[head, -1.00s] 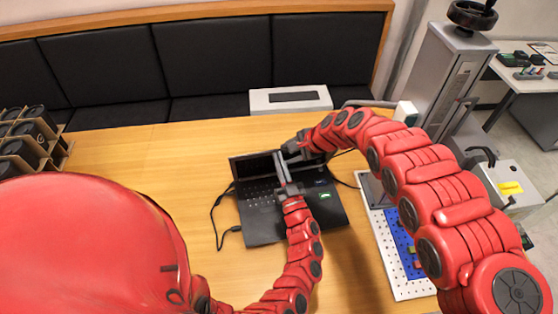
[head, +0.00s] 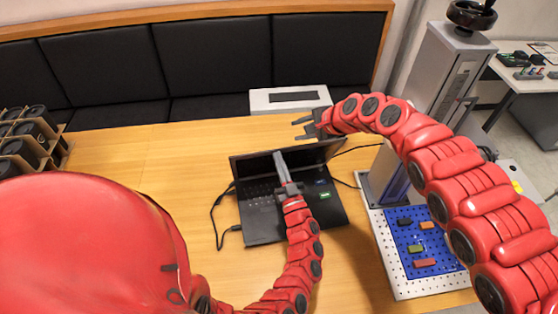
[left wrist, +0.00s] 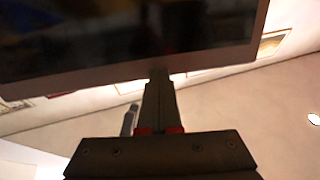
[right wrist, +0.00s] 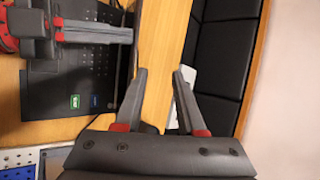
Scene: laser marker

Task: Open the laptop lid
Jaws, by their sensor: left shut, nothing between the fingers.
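The black laptop (head: 262,222) sits on the wooden table with its keyboard showing. Its lid (head: 310,155) is raised along the back of the base; its exact angle is hard to tell. My left gripper (head: 279,157) is shut and empty, its fingers reaching over the keyboard to the lid. In the left wrist view the shut fingers (left wrist: 159,76) meet the edge of a dark panel, apparently the lid (left wrist: 120,35); contact is unclear. My right gripper (head: 300,128) is open and empty behind the lid. The right wrist view shows its fingers apart (right wrist: 162,75), beside the laptop (right wrist: 65,95).
A pegboard tray (head: 402,282) with a blue panel and small blocks is right of the laptop. A grey column machine (head: 440,75) rises behind it. A white box (head: 262,97) stands at the back. Cables run beside the laptop.

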